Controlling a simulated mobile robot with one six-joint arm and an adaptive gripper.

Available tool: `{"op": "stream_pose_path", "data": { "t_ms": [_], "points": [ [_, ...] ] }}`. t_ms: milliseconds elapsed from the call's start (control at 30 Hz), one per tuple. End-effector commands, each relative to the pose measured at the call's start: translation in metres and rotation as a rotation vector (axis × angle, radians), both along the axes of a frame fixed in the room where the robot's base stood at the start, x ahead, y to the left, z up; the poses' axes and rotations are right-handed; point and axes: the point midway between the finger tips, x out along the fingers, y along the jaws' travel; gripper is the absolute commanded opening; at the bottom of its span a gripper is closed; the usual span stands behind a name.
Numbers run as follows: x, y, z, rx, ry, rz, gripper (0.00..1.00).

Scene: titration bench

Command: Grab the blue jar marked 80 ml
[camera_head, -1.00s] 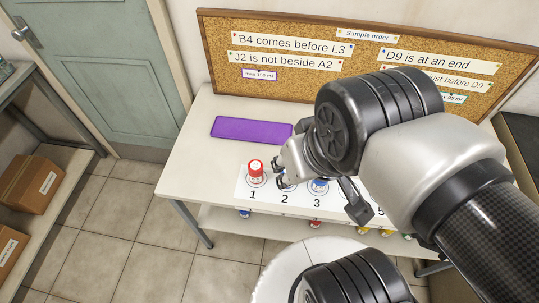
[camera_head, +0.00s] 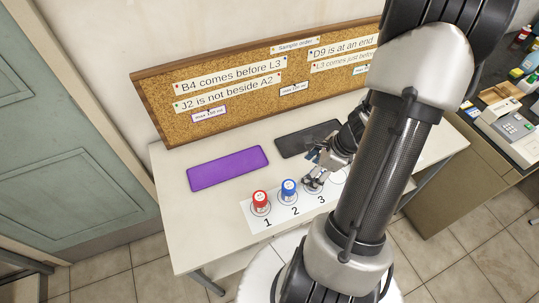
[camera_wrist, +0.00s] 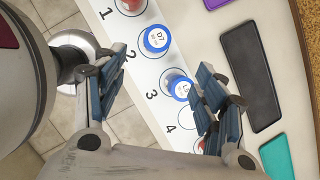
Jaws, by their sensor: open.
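Two blue-capped jars show in the wrist view. One blue jar (camera_wrist: 157,38) is by number 2; the other blue jar (camera_wrist: 180,88) is by number 3, in the gap between my fingers and partly covered by the right finger. The number 2 blue jar (camera_head: 289,190) also shows in the head view, where my gripper hides the number 3 spot. My gripper (camera_head: 318,178) is open and empty above that spot; it also shows in the wrist view (camera_wrist: 165,92). No 80 ml marking is legible on either jar.
A red jar (camera_head: 260,200) stands at number 1. Purple (camera_head: 228,168) and black (camera_head: 307,139) mats lie behind the row, with a teal mat (camera_wrist: 277,157) beyond. A corkboard (camera_head: 160,100) stands behind the bench.

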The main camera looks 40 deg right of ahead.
Motion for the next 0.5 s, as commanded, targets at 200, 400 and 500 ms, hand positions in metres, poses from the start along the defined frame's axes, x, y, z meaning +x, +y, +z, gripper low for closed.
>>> {"op": "stream_pose_path", "data": {
  "t_ms": [200, 400, 500],
  "points": [
    [-0.009, -0.007, -0.029, 0.041, 0.023, -0.110, 0.65],
    [0.005, 0.002, -0.070, 0.040, 0.023, -0.105, 0.65],
    [0.012, 0.007, -0.091, 0.040, 0.022, -0.105, 0.65]
  ]
}}
